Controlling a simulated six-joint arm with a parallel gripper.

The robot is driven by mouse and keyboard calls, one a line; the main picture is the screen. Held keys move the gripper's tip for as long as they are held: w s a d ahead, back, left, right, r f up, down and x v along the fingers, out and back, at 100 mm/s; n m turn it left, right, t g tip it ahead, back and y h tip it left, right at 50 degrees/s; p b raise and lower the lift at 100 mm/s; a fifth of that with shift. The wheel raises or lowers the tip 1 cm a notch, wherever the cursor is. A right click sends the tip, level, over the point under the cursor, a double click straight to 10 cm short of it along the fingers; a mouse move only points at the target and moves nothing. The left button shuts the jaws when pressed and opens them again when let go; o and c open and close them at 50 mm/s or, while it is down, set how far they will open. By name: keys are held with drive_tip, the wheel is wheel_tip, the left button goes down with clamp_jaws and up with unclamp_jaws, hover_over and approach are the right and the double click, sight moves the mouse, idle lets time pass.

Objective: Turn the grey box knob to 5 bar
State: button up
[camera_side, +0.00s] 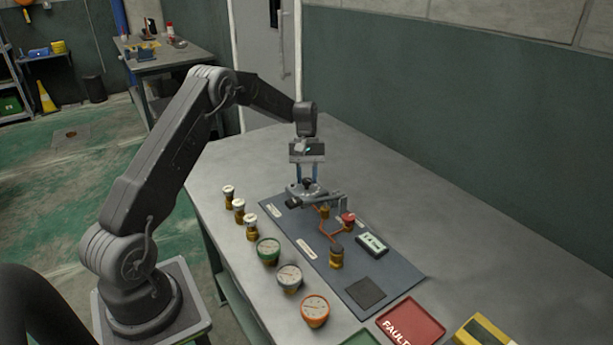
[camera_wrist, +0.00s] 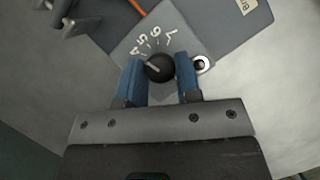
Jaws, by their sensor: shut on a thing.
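The grey box (camera_wrist: 178,18) carries a round black knob (camera_wrist: 160,68) with a dial printed 4, 5, 6, 7 above it in the wrist view. A white mark on the knob points to the upper left, toward the 4 end of the dial; its exact reading is hard to tell. My gripper (camera_wrist: 161,72) has one blue finger on each side of the knob and is shut on it. In the side view my gripper (camera_side: 309,178) points down onto the grey box (camera_side: 297,194) at the far end of the dark mat.
On the dark mat (camera_side: 300,228) are orange tubing (camera_side: 321,221), a brass fitting (camera_side: 336,257) and a small meter (camera_side: 371,244). Several gauges, one green-rimmed (camera_side: 267,250), and brass caps stand left of it. A red FAULT tray (camera_side: 412,321) lies at the front.

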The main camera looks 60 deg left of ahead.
drive_tip(key=shift+m+g, duration=0.4)
drive_tip(key=shift+m, duration=0.7)
drive_tip(key=shift+y, duration=0.3)
drive_tip(key=o, duration=0.9)
drive_tip(key=v, duration=1.3)
drive_tip(key=shift+r, duration=0.35)
drive_tip(key=shift+w+a, duration=0.1)
drive_tip(key=shift+w, duration=0.05)
